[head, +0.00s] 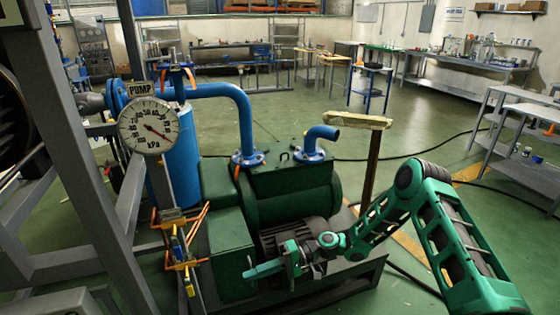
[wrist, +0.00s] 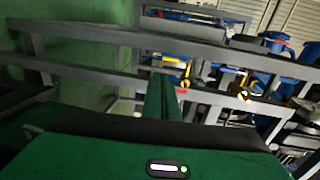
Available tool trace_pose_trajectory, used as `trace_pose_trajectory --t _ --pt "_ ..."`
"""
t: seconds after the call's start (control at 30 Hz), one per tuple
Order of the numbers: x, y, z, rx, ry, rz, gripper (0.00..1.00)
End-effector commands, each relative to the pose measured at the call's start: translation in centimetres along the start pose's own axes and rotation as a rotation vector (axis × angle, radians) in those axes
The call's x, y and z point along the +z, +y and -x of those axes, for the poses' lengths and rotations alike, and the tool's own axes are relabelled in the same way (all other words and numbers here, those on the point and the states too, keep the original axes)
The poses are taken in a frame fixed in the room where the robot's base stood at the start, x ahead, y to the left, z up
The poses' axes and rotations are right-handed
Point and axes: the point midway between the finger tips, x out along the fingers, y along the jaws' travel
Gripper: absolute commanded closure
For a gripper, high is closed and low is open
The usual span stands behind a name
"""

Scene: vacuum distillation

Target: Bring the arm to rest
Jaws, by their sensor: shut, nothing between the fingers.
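My gripper (head: 268,269) is at the end of my green arm in the head view, in front of the green pump (head: 290,200) and its motor. The jaws are shut and empty, pointing left. In the wrist view the shut green fingers (wrist: 162,98) stand up in the middle, with nothing between them. My arm reaches in from the lower right, its elbow raised at the right of the pump. Whether the gripper touches the pump housing or is apart from it, I cannot tell.
A round kPa gauge (head: 148,125) hangs on the grey frame (head: 90,170) at the left. Orange-handled valve parts (head: 182,240) stand left of my gripper. A wooden-topped post (head: 372,160) rises behind my arm. Black hoses lie on the floor. Open green floor (head: 270,120) lies behind the pump.

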Motion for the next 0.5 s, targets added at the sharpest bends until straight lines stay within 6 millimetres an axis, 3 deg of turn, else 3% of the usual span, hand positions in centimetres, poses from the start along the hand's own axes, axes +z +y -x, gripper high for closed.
trace_pose_trajectory --t 0.17,0.5 --pt "0.4 -0.7 2.8 0.135 -0.02 0.008 1.0" --pt "2.8 -2.3 12.0 0.49 -0.03 -0.02 1.0"
